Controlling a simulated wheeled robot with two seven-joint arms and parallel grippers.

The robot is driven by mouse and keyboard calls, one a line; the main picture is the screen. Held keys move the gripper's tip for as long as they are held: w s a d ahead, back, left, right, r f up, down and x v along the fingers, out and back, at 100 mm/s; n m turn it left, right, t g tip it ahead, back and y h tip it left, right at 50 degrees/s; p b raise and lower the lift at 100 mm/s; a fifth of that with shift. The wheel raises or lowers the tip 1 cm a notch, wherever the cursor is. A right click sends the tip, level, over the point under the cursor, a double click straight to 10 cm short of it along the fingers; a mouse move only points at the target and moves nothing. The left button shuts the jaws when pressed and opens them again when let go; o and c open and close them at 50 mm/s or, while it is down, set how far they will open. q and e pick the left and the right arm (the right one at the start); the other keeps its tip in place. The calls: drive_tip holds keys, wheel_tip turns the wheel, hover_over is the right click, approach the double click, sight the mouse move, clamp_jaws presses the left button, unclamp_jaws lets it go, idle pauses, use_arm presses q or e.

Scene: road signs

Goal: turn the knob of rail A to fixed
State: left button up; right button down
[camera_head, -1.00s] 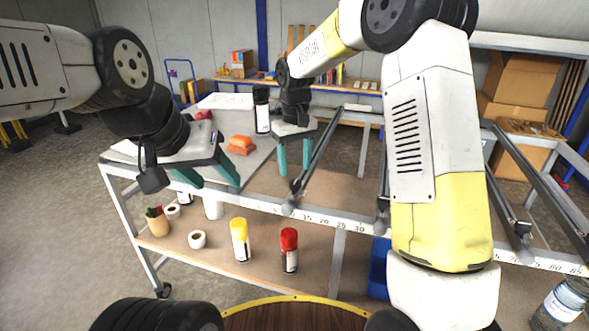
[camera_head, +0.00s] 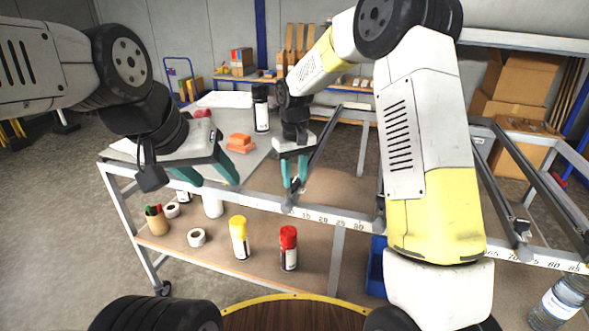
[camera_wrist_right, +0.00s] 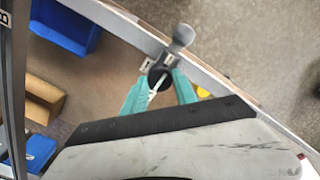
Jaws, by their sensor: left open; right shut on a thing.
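The leftmost rail (camera_head: 328,140) runs from the back of the rack to its front edge. A letter B shows on another rail (camera_wrist_right: 5,60) at the left of the right wrist view; no letter is readable on the leftmost rail. At its front end is a dark round knob (camera_wrist_right: 158,79) with a pale pointer line, beside a grey rounded end piece (camera_wrist_right: 183,36). My right gripper (camera_head: 293,184) is shut on the knob, its teal fingers on either side. My left gripper (camera_head: 212,180) is open and empty over the table's left part.
A numbered scale (camera_head: 330,220) runs along the front edge. The lower shelf holds a yellow can (camera_head: 239,238), a red can (camera_head: 288,248) and tape rolls. Other rails stand to the right.

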drive_tip(key=shift+m, duration=0.3)
drive_tip(key=m, duration=0.3)
drive_tip(key=shift+m, duration=0.4)
drive_tip(key=m, duration=0.9)
drive_tip(key=shift+m, duration=2.2)
drive_tip(key=c, duration=1)
unclamp_jaws()
drive_tip(key=shift+o, duration=0.2)
